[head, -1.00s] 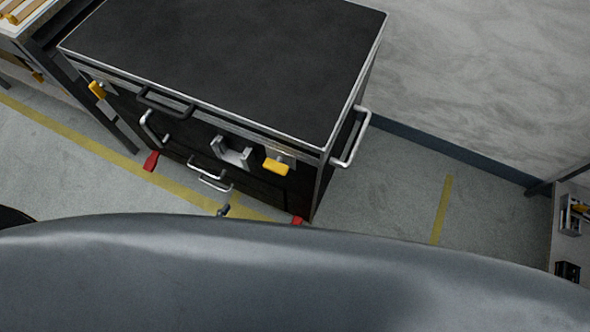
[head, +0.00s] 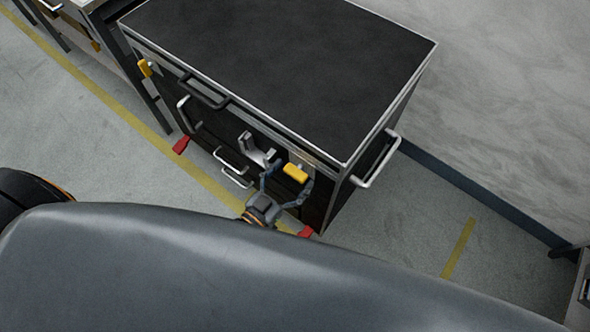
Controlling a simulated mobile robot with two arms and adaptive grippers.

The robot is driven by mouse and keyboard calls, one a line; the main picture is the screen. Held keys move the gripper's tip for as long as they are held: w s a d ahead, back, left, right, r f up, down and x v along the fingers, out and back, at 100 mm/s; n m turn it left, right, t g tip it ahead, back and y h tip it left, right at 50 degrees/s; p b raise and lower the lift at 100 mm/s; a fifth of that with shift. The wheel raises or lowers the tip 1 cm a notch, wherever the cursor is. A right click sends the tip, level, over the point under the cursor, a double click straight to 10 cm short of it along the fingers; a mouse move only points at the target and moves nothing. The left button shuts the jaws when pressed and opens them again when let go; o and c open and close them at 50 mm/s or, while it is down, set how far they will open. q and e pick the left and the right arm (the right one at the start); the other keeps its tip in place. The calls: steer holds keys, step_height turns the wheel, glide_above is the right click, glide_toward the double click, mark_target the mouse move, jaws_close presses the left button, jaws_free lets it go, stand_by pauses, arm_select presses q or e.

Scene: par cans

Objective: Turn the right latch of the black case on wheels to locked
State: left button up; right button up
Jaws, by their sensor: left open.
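The black case on wheels (head: 290,60) stands at the back, with a flat dark lid and metal edging. Its right latch has a yellow handle (head: 296,173) on the front face, near the right corner. Its left latch (head: 145,68) is also yellow, near the left corner. My left gripper (head: 287,178) is open in front of the right latch, with one finger on each side of the yellow handle in the picture. I cannot tell whether the fingers touch it. My right gripper is not in view.
A grey metal bracket (head: 257,150) and pull handles (head: 233,168) stick out from the case front, left of the gripper. A side handle (head: 376,160) sticks out on the right. Red pedals (head: 181,145) show low down. Floor right of the case is clear.

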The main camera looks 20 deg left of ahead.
arm_select(q)
steer(key=shift+w+d, duration=0.25)
steer(key=shift+w, duration=0.4)
steer(key=c, duration=1.2)
steer(key=shift+o, duration=0.2)
